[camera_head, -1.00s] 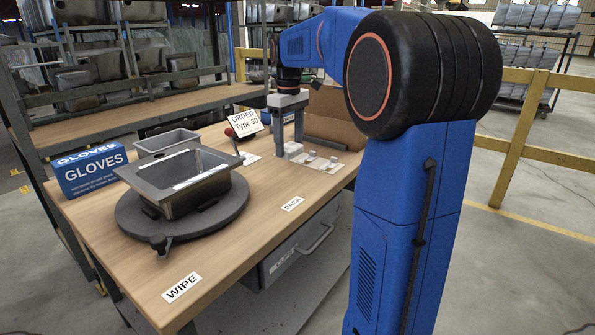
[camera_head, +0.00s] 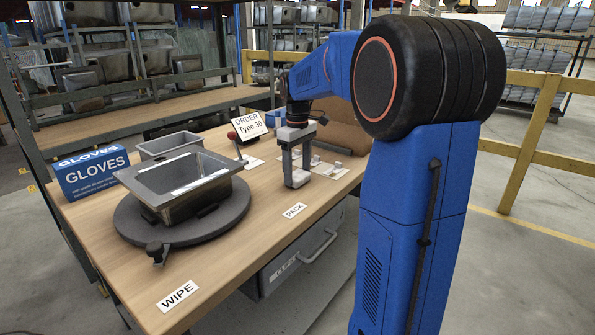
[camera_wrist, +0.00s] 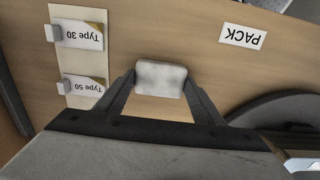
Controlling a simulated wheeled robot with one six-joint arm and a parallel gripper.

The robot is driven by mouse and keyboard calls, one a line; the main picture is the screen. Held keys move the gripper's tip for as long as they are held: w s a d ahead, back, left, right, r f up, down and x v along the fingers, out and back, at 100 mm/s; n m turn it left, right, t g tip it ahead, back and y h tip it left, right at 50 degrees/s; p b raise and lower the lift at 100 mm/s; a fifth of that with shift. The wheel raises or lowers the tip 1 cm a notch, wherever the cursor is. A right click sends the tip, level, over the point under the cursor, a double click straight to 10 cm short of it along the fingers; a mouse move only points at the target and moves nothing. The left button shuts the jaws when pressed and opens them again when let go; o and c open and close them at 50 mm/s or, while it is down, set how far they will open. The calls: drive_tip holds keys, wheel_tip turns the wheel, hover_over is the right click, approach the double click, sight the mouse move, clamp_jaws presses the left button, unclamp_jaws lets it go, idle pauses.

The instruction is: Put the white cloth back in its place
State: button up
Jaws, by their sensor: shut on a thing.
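The white cloth (camera_head: 297,181) is a small pale folded block. It sits between the fingertips of my gripper (camera_head: 297,169), low over the workbench, left of the tag strip. In the wrist view the cloth (camera_wrist: 160,77) spans the gap between both fingers, and my gripper (camera_wrist: 160,84) is shut on it. I cannot tell whether the cloth touches the bench top. The WIPE label (camera_head: 178,296) lies at the bench's near left corner, with bare wood around it.
A metal sink (camera_head: 184,182) stands on a dark turntable (camera_head: 228,222) between my gripper and the WIPE label. The PACK label (camera_head: 294,210) lies in front of the gripper. A tag strip (camera_wrist: 75,12) lies beside it. A GLOVES box (camera_head: 93,175) and ORDER sign (camera_head: 249,127) stand farther back.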

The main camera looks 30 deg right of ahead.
sight(297, 174)
drive_tip(key=o, duration=1)
drive_tip(key=shift+f, duration=0.1)
wheel_tip(297, 174, up, 12)
drive_tip(key=s+a+f+m+t, duration=0.1)
drive_tip(key=s+a+f, duration=0.4)
drive_tip(key=s, duration=0.5)
drive_tip(key=s+a+f+m+t, duration=0.1)
drive_tip(key=s+a+f, duration=0.4)
drive_tip(key=s, duration=0.5)
drive_tip(key=s+a+f+m+t, duration=0.2)
drive_tip(key=s+a+f, duration=0.4)
drive_tip(key=s+f, duration=0.2)
drive_tip(key=shift+s+f+t, duration=0.2)
drive_tip(key=shift+s+t, duration=0.2)
drive_tip(key=shift+s, duration=0.7)
drive_tip(key=shift+d, duration=0.1)
